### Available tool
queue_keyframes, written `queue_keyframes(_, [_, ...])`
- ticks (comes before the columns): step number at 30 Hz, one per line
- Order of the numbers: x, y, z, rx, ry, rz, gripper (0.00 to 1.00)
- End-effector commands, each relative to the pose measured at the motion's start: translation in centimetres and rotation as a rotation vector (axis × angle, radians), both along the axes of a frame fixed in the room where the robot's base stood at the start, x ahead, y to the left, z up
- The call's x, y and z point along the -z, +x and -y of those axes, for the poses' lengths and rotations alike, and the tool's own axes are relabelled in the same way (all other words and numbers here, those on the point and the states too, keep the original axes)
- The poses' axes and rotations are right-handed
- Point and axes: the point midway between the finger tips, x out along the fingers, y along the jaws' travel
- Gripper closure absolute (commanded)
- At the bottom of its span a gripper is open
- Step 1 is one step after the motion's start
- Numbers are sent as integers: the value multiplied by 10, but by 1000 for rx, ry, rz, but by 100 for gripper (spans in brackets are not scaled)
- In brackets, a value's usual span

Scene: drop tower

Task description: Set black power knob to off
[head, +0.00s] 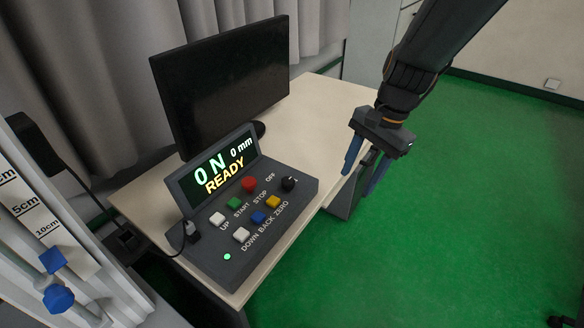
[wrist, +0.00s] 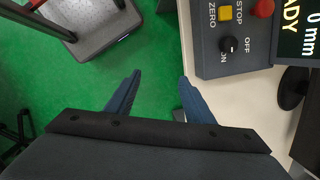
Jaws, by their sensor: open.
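The black power knob (head: 289,183) sits at the right end of the grey control panel (head: 232,265), near the OFF label. It also shows in the wrist view (wrist: 226,44), between the OFF and ON labels, with its light mark toward ON. My gripper (head: 367,168) is open and empty, to the right of the panel and apart from the knob. In the wrist view its two blue fingers (wrist: 158,88) point up the picture, over the floor and table edge, with the knob to their right.
A red button (head: 249,184), a yellow button (head: 273,201) and several other buttons are close to the knob. A black monitor (head: 222,85) stands behind the panel on the cream table (head: 335,98). A scaled white tower (head: 40,225) is at left. Green floor (head: 470,190) is clear at right.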

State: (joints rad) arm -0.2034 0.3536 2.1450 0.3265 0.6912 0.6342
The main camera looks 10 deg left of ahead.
Motion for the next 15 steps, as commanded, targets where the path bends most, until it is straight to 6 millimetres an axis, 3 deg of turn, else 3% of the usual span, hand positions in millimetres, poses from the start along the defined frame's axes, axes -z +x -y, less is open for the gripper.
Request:
queue_keyframes(1, [-2,12,-28,80,23,-36,52])
queue_keyframes(6, [-1,39,-102,326,82,-147,52])
queue_keyframes(10, [1,48,-135,428,104,-200,52])
queue_keyframes(15, [9,49,-150,469,111,-225,52])
